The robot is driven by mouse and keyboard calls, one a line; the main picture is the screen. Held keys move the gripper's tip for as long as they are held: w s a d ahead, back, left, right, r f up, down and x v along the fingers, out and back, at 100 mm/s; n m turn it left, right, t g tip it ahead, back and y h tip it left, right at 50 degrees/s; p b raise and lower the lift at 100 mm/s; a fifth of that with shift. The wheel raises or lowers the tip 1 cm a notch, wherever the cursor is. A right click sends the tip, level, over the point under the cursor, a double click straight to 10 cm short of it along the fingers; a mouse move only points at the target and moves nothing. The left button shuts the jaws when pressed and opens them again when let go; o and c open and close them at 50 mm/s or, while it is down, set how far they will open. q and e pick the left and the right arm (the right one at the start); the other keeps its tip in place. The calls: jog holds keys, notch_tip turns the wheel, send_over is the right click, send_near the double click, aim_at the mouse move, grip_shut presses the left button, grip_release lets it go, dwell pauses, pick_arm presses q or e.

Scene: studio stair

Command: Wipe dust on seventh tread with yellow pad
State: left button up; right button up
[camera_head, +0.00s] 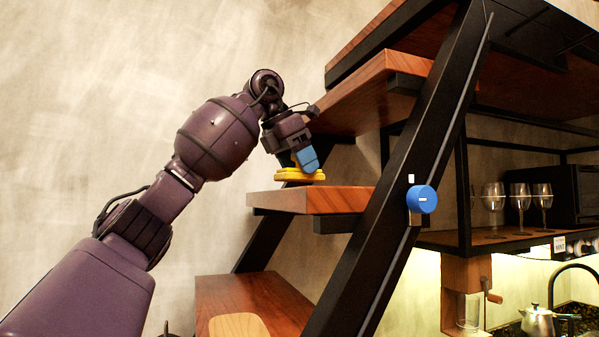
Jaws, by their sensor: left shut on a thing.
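My left gripper (301,155) points down over a wooden stair tread (325,200) and is shut on the yellow pad (299,175). A blue part shows at the gripper, above the pad. The pad is flat and level, just above the left part of this tread; I cannot tell whether it touches. I see no dust on the tread from this low angle. Which tread in the count this is cannot be read from the picture. My right gripper is not in view.
A higher tread (365,95) overhangs close to my left wrist. The black stringer (395,200) with a blue round knob (422,199) slants up on the right. A lower tread (260,295) is below. Wine glasses (520,200) and a kettle (538,322) stand at right.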

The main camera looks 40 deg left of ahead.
pick_arm(q)
jog(key=shift+r, duration=2.15)
jog(key=shift+r, duration=1.5)
